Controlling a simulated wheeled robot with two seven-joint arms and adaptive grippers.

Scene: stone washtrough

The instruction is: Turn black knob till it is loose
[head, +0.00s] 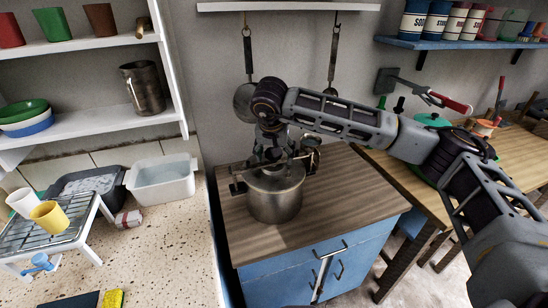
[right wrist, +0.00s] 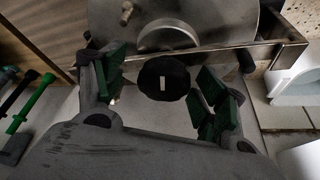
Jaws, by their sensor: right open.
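A metal pot (head: 275,200) with a lid and a clamp bar across its top stands on the wooden top of the blue cabinet. In the right wrist view the black knob (right wrist: 176,74) is round and dark with a small pale mark on its face. It lies between the green-padded fingers of my right gripper (right wrist: 163,90), which is open, with a narrow gap on each side. In the head view my right gripper (head: 273,155) points down over the pot's lid and largely hides the knob. My left gripper is not in view.
The blue cabinet's wooden top (head: 350,205) is clear right of the pot. Two utensils hang on the wall behind it. A speckled counter at left holds a white basin (head: 163,180) and a wire rack (head: 52,235) with cups. A wooden table (head: 405,180) stands at right.

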